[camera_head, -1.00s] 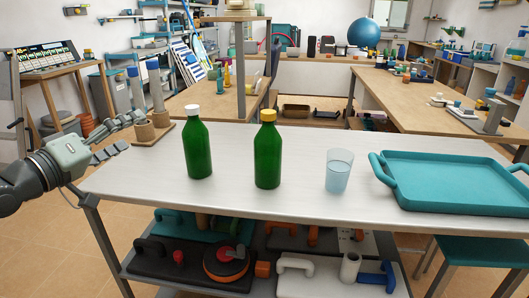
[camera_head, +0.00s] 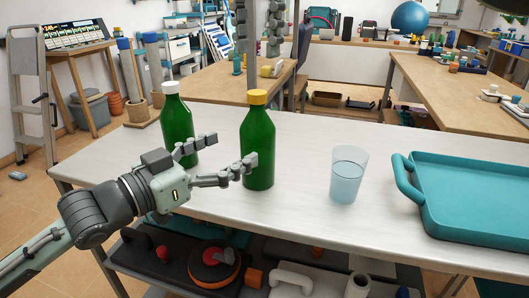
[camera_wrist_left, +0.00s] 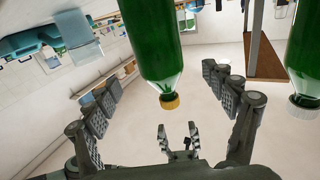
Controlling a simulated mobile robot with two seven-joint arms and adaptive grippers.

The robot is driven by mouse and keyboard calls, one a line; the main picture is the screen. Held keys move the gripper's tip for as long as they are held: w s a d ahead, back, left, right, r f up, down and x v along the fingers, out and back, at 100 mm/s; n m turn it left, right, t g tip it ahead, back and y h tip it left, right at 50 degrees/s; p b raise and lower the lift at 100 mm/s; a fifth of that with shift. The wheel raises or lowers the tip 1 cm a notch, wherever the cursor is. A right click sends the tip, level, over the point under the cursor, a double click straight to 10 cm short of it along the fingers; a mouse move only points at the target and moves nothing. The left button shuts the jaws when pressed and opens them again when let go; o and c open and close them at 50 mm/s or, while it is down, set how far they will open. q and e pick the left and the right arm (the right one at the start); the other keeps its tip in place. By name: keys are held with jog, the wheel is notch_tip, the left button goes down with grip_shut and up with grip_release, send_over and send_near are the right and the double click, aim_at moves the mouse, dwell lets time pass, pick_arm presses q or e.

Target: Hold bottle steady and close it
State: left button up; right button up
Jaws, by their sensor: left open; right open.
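The green bottle with the yellow cap (camera_head: 257,147) stands upright on the white table, and its body shows in the left wrist view (camera_wrist_left: 152,38). A second green bottle with a white cap (camera_head: 175,120) stands to its left. My left gripper (camera_head: 233,148) is open at the yellow-capped bottle, its near fingertip overlapping the bottle's left side. In the left wrist view, which is upside down, the bottle appears between its spread fingers (camera_wrist_left: 170,105); contact cannot be told. My right gripper (camera_head: 258,48) is open, fingers pointing down above the yellow cap (camera_wrist_left: 170,101).
A glass of water (camera_head: 347,180) and a teal tray (camera_head: 402,178) stand to the right on the white table (camera_head: 310,150). Table surface between the bottle and glass is clear.

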aim_at(257, 135)
pick_arm(q)
jog(key=shift+s+r, duration=0.1)
pick_arm(e)
jog(key=shift+s+a, duration=0.15)
pick_arm(q)
jog(key=shift+x, duration=3.9)
